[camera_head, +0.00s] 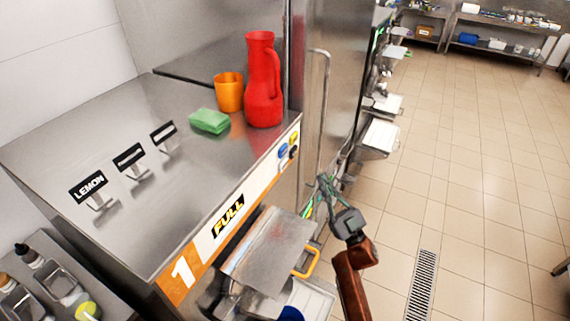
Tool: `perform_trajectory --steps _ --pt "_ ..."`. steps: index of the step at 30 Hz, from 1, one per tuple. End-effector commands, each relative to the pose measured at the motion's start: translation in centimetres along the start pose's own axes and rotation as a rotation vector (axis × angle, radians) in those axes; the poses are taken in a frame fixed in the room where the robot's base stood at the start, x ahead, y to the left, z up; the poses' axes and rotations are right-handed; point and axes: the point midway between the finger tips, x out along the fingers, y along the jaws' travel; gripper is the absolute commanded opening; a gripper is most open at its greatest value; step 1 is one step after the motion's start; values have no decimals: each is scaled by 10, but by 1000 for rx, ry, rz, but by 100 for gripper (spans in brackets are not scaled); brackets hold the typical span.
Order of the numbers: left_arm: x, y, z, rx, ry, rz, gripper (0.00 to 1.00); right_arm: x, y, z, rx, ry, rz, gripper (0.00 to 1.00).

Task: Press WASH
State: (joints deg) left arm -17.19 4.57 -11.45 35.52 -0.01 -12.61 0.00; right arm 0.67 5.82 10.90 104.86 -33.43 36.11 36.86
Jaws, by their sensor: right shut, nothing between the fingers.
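The front panel of freezer 1 carries a small button cluster at its right end, with a blue button (282,150), a yellow button (294,138) and a dark button (293,153). I cannot read a WASH label on any of them. My right gripper (323,180) is shut and empty. In the picture it is to the right of and below the buttons, apart from them, in front of a vertical steel door handle (325,120). My left gripper is not in view.
On the steel top (190,190) stand a red jug (263,85), an orange cup (229,95), a green sponge (209,121) and label holders, one reading LEMON (88,186). A steel hatch (268,252) with a yellow handle (307,263) juts out below.

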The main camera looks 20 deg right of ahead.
Motion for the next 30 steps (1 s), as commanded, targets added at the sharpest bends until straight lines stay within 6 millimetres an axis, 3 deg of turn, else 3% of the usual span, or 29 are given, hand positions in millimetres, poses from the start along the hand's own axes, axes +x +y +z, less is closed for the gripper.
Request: perform_trajectory --steps 4,17,30 --pt "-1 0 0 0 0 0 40 4 -6 -8 1 34 -29 0" --pt "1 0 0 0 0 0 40 7 -8 -6 1 36 -29 0" --pt "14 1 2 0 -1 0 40 46 -38 22 3 36 -28 0"
